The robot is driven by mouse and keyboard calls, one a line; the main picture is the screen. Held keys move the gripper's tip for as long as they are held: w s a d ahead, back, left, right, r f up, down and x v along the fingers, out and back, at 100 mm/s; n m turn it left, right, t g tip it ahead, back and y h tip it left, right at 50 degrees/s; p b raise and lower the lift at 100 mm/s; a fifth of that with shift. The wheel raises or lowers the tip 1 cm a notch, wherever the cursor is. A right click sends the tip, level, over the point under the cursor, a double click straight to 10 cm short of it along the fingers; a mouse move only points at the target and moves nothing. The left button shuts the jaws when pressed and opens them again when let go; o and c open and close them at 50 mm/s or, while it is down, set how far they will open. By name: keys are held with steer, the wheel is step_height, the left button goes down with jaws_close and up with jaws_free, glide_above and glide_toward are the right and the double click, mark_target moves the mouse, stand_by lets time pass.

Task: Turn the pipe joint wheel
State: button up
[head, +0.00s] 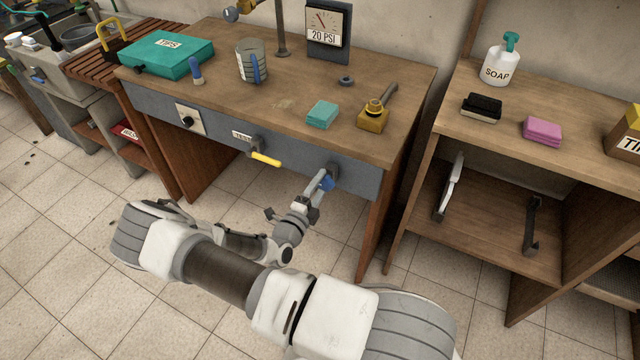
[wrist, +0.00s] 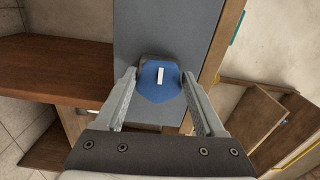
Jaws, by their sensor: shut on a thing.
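The blue wheel (head: 328,183) of the pipe joint is on the right part of the workbench's grey front panel, on a dark mount. In the wrist view the blue wheel (wrist: 159,88) is a rounded blue piece with a white mark on its face, and the white mark stands nearly upright. My gripper (head: 319,184) reaches up to it from the front. In the wrist view my gripper (wrist: 160,75) has a finger on each side of the wheel, shut on it. The fingers partly hide the wheel in the head view.
On the same grey panel are a yellow lever (head: 265,159) left of the wheel and a black knob (head: 188,121) farther left. A gauge (head: 327,30), a teal box (head: 167,56) and a teal block (head: 322,114) are on the benchtop. Open floor lies in front.

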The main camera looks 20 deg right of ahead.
steer(key=shift+f+n, duration=0.1)
steer(key=shift+n, duration=1.2)
steer(key=o, duration=1.3)
steer(key=shift+o, duration=0.2)
steer(key=v, duration=1.7)
steer(key=shift+s+a, duration=0.2)
